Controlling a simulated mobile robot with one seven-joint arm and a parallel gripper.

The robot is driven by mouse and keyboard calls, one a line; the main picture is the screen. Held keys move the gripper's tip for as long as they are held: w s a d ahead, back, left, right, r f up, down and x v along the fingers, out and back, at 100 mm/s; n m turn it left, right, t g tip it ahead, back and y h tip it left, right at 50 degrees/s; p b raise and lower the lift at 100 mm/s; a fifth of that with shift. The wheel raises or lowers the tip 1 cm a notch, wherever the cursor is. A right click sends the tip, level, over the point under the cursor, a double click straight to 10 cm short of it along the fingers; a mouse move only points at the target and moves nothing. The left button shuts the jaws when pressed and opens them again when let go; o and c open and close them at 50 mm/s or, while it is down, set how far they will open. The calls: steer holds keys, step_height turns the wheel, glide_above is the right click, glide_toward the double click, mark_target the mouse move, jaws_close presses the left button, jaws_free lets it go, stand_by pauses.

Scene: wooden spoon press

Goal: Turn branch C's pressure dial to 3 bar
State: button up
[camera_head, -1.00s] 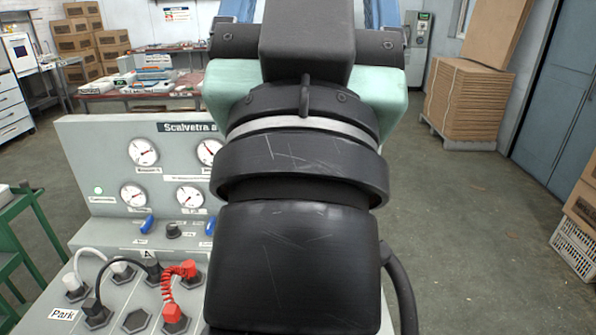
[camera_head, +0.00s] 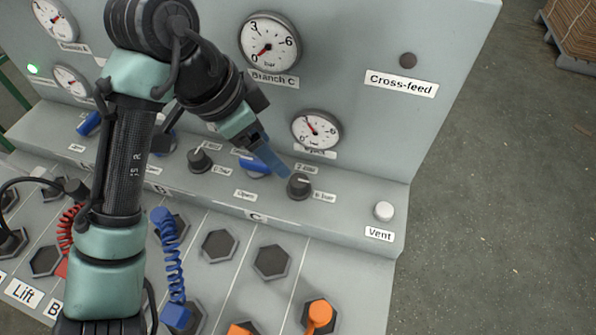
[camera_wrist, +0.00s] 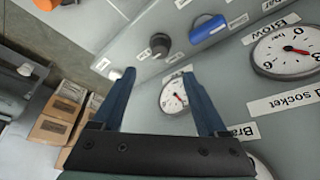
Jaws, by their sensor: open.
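Branch C's dark dial (camera_head: 299,186) sits on the panel's sloped ledge, between a 2 bar and a 6 bar label. The Branch C gauge (camera_head: 270,42) above has its red needle low, near 0. My gripper (camera_head: 275,163) has blue fingers and comes down from the upper left, its tips close beside the dial. Whether they touch it I cannot tell in the head view. In the wrist view my gripper (camera_wrist: 158,72) is open and empty, and a dark dial (camera_wrist: 160,43), apparently the same one, lies beyond the tips, not between them.
A blue lever (camera_head: 257,163) stands just left of the dial, partly behind my gripper. A smaller gauge (camera_head: 316,130) is above it. A white Vent button (camera_head: 384,211) lies to the right. Hexagonal sockets (camera_head: 272,262) and orange plugs (camera_head: 319,314) are below in front.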

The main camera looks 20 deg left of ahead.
mark_target(298, 180)
steer(key=b+x, duration=0.1)
steer(key=x, duration=1)
steer(key=shift+w+d+f, duration=0.1)
steer(key=shift+f, duration=0.15)
jaws_close()
